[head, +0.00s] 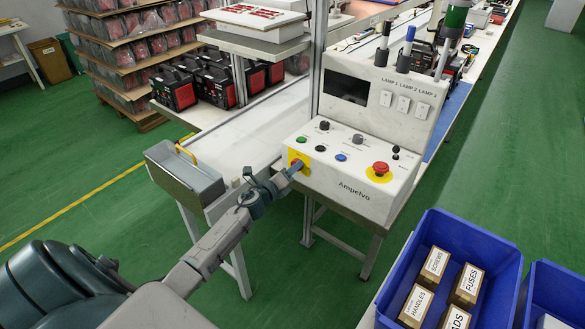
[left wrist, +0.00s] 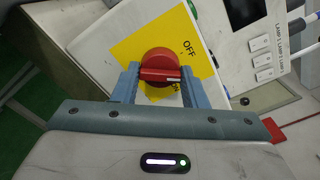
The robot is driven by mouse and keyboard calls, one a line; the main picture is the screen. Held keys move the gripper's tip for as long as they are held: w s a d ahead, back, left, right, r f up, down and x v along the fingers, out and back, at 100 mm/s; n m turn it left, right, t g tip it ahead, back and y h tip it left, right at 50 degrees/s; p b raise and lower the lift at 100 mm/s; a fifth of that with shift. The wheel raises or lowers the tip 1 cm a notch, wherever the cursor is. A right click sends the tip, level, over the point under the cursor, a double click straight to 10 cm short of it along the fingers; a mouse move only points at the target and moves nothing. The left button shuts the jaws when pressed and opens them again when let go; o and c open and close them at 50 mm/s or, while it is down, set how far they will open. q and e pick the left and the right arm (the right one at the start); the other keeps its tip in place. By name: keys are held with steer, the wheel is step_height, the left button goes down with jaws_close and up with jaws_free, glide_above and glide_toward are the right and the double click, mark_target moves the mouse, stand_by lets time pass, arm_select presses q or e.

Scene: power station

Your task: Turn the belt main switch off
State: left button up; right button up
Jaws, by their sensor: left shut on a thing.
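The belt main switch is a red rotary knob (left wrist: 160,66) on a yellow plate (left wrist: 127,50), seen close up in the left wrist view. The word OFF is printed up and right of the knob; a second label below it is partly hidden. The knob's raised bar lies roughly across the picture. In the head view the yellow plate (head: 293,155) is at the left end of the white control box. My left gripper (left wrist: 159,76) is shut on the knob, one blue finger on each side. In the head view it (head: 293,169) covers much of the switch. My right gripper is not in view.
The control box (head: 352,190) also carries a red emergency button (head: 380,168), small buttons and knobs. A grey conveyor end (head: 190,181) stands close left of my arm. Blue bins (head: 500,245) with labelled boxes are at lower right. Green floor lies open at left.

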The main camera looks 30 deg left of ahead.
arm_select(q)
steer(key=n+p, duration=0.2)
steer(key=n, duration=0.5)
steer(key=shift+p, duration=0.35)
stand_by(0.4)
steer(key=o, duration=1)
steer(key=shift+c, duration=0.2)
